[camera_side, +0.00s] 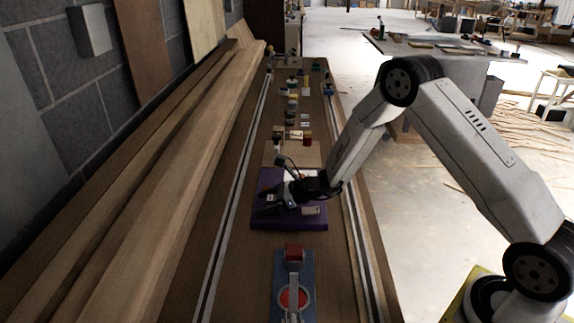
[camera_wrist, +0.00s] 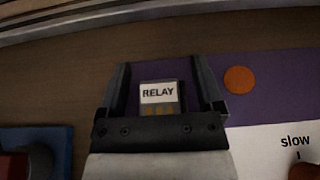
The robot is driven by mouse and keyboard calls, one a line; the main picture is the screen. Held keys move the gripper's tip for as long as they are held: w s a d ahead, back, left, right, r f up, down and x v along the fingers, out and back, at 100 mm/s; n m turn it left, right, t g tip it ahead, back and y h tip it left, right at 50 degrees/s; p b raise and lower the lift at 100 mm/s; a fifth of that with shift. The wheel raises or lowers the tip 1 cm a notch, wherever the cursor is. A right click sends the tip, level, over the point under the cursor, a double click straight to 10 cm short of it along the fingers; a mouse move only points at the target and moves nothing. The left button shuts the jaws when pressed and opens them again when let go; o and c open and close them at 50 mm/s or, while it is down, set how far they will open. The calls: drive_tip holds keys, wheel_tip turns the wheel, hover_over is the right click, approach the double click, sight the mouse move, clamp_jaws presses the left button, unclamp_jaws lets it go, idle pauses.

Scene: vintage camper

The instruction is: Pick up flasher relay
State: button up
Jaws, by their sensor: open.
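The flasher relay (camera_wrist: 159,97) is a small block with a white label reading RELAY and yellowish marks below it. In the wrist view it lies between the two open fingers of my gripper (camera_wrist: 166,85), with a gap on each side. It is over the purple board (camera_wrist: 270,75). In the side view my gripper (camera_side: 264,202) is low over the purple board (camera_side: 290,222). A small light block there (camera_side: 271,197) shows near the fingertips and may be the relay. I cannot tell how far the fingers reach down beside it.
An orange disc (camera_wrist: 239,80) and a white panel marked "slow" (camera_wrist: 270,140) are on the purple board. A blue board with a red part (camera_side: 293,254) lies nearer the side camera. Several small parts line the bench beyond. Long timber planks (camera_side: 140,190) run along the left.

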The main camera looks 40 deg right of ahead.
clamp_jaws()
drive_tip(key=shift+r, duration=0.2)
drive_tip(key=shift+r, duration=0.4)
drive_tip(key=s+d+r, duration=0.1)
drive_tip(key=s+r, duration=1)
drive_tip(key=s, duration=0.3)
drive_tip(key=shift+r, duration=0.4)
